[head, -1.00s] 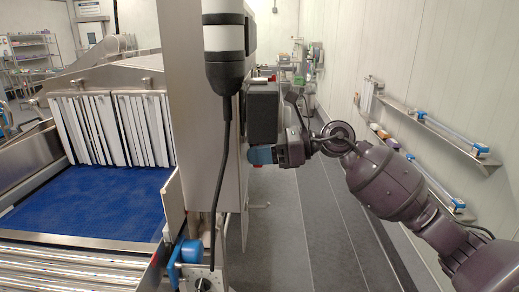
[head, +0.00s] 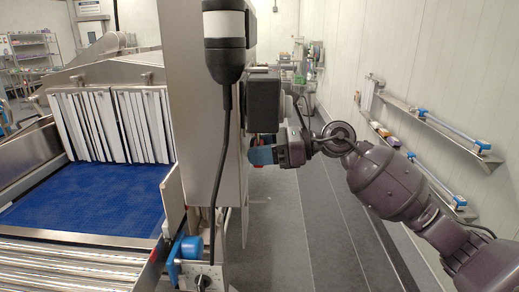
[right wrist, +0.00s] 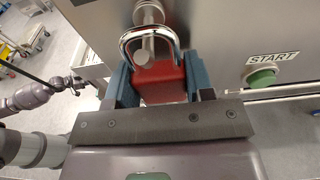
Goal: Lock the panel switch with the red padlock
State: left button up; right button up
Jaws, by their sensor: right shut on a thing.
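The red padlock (right wrist: 162,84) is in the right wrist view, between the two blue fingers of my right gripper (right wrist: 160,88), which is shut on it. Its silver shackle (right wrist: 127,38) points up toward the steel panel (right wrist: 205,35). A round metal switch part (right wrist: 149,14) overlaps the shackle's arch; I cannot tell whether the shackle passes through it.
A green button (right wrist: 262,79) under a START label is right of the padlock. A steel post (head: 190,120) with a hanging black cable (head: 217,150) stands left of my right gripper. The blue conveyor belt (head: 85,200) is farther left. Wall shelves (head: 440,130) are at right.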

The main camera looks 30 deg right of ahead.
jog(key=o, duration=1.3)
jog(key=shift+o, duration=0.2)
jog(key=shift+d+f, duration=0.1)
jog(key=b+v, duration=0.2)
jog(key=v, duration=0.8)
jog(key=shift+s+d, duration=0.2)
jog(key=shift+d, duration=0.05)
